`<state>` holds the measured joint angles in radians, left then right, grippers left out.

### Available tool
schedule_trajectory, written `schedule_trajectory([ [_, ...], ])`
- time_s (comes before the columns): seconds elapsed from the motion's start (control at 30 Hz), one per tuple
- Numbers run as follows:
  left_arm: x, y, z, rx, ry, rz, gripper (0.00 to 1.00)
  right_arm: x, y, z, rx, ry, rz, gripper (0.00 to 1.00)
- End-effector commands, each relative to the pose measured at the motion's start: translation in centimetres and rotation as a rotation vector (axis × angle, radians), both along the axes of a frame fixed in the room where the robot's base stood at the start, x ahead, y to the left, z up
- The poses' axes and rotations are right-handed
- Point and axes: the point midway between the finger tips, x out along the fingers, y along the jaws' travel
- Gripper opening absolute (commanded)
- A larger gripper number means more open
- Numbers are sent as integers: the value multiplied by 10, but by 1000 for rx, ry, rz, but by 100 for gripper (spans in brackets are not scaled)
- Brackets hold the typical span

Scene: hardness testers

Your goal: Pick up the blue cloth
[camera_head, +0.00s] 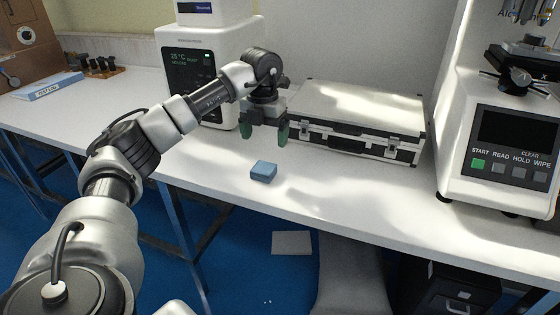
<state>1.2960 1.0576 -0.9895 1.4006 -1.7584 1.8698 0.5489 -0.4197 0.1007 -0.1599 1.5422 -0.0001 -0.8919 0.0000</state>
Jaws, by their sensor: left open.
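The blue cloth (263,171) looks like a small folded block. It lies on the white bench top, near its front edge. My left gripper (264,134) has green fingertips and points down. It is open and empty, above and behind the cloth, apart from it, in front of the case. My right gripper is not in view.
A silver case (357,118) stands behind, right of my left gripper. A white tester with a dark screen (195,75) stands behind my arm. Another tester with buttons (505,145) stands at the right. The white bench (340,200) is clear around the cloth.

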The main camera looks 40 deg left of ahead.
Motion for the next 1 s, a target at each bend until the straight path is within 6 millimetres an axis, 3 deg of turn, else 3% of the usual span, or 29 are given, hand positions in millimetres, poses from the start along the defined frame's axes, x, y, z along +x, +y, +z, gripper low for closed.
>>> schedule_trajectory([
  [0.07,-2,5,0,12,7,11,89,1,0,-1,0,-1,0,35],
  [0.2,-3,6,-20,15,12,13,89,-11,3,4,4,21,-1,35],
  [0.4,-3,5,-48,13,9,11,89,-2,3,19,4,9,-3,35],
  [0.57,-4,4,-59,13,9,11,89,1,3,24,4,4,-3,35],
  [0.8,-7,3,-94,12,9,11,89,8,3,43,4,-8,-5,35],
  [1.0,-7,3,-106,12,7,10,89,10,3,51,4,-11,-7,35],
])
